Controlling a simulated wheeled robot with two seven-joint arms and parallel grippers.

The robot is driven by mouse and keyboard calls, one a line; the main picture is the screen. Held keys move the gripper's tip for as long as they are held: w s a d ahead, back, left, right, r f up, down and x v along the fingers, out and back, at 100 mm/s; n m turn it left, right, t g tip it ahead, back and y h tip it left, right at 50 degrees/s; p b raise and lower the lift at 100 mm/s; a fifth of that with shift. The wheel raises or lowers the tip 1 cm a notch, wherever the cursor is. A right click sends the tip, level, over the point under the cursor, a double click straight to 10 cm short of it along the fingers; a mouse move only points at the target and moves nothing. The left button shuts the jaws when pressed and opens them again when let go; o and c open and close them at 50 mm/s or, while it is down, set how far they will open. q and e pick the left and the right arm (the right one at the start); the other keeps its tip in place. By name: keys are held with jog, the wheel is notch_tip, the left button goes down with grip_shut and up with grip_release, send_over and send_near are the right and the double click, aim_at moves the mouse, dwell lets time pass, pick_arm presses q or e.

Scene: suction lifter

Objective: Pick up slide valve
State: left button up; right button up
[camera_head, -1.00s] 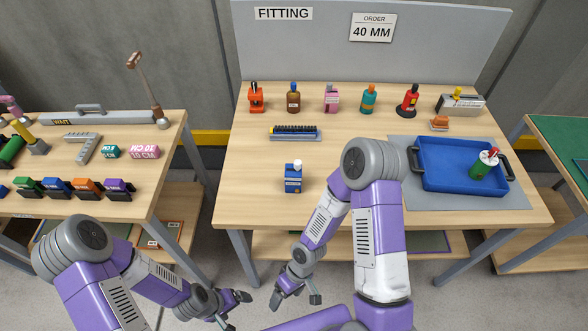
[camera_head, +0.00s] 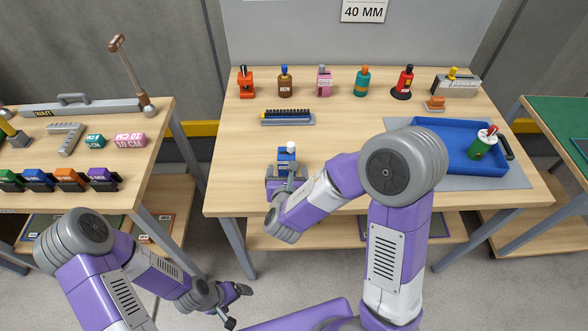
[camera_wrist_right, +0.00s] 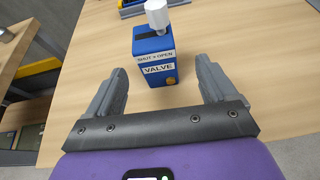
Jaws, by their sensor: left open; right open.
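The slide valve is a blue block (camera_head: 287,155) with a white knob on top, standing upright near the front edge of the middle table. In the right wrist view the blue valve (camera_wrist_right: 153,62) shows a "VALVE" label, shut/open marks and a brass-coloured spot. My right gripper (camera_wrist_right: 160,68) is open, with one finger on each side of the valve's near face in the picture and clear gaps on both sides. In the head view the right gripper (camera_head: 287,182) partly covers the valve's lower part. My left gripper (camera_head: 238,306) is open and empty, low in front of the tables.
A black-topped rail piece (camera_head: 288,117) lies behind the valve. Several bottles and fittings, including a brown bottle (camera_head: 285,82), line the back. A blue tray (camera_head: 436,128) with a green cylinder (camera_head: 483,146) is at right. A side table (camera_head: 75,170) with coloured blocks stands left.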

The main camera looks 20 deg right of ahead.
aim_at(286, 164)
jog(key=shift+w+d, duration=0.1)
jog(key=shift+w, duration=0.3)
jog(key=x, duration=0.6)
jog(key=shift+w+f+b, duration=0.35)
jog(key=shift+b, duration=0.05)
jog(key=shift+c, duration=0.4)
jog(key=c, duration=1.1)
jog(key=shift+o, duration=0.2)
jog(key=shift+r, duration=0.1)
